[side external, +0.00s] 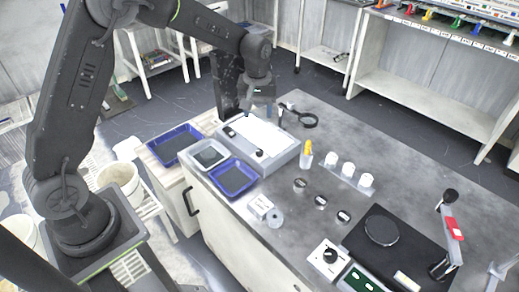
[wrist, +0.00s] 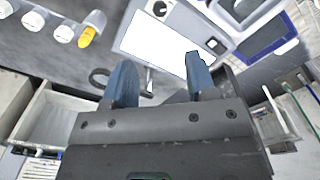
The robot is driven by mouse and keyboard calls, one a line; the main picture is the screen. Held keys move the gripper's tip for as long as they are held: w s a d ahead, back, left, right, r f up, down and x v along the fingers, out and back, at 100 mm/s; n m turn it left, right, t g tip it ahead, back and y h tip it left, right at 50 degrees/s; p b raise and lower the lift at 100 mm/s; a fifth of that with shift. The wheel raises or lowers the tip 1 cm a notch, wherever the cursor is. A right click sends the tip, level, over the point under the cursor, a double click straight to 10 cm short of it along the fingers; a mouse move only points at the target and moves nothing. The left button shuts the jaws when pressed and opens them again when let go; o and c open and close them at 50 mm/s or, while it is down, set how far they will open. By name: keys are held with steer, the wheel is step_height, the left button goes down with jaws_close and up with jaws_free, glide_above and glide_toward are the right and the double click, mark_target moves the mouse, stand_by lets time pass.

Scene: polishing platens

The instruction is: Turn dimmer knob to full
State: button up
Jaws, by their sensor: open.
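A light box with a white lit panel (side external: 262,135) lies on the grey bench. A small round black knob (side external: 259,153) sits on its near casing; I take it as the dimmer. A black switch (side external: 229,132) is at the casing's left corner. In the wrist view the knob (wrist: 160,8) is at the top edge, beyond the panel (wrist: 155,38), and the switch (wrist: 212,43) is to the right. My gripper (wrist: 159,62) is open and empty, its blue fingers apart. In the side view my gripper (side external: 263,107) is over the far side of the light box, away from the knob.
Blue trays (side external: 234,178) stand left of the light box. A black magnifier (side external: 306,119) is behind it. A yellow-topped bottle (side external: 305,155) and white cups (side external: 347,169) stand to the right. A white box with a black dial (side external: 328,255) is at the front.

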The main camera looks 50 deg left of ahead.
mark_target(259, 151)
steer(key=f, duration=1.5)
steer(key=shift+w+a+f, duration=0.15)
steer(key=shift+w+f, duration=0.15)
steer(key=shift+w, duration=0.1)
steer(key=shift+c, duration=0.2)
steer(key=c, duration=0.9)
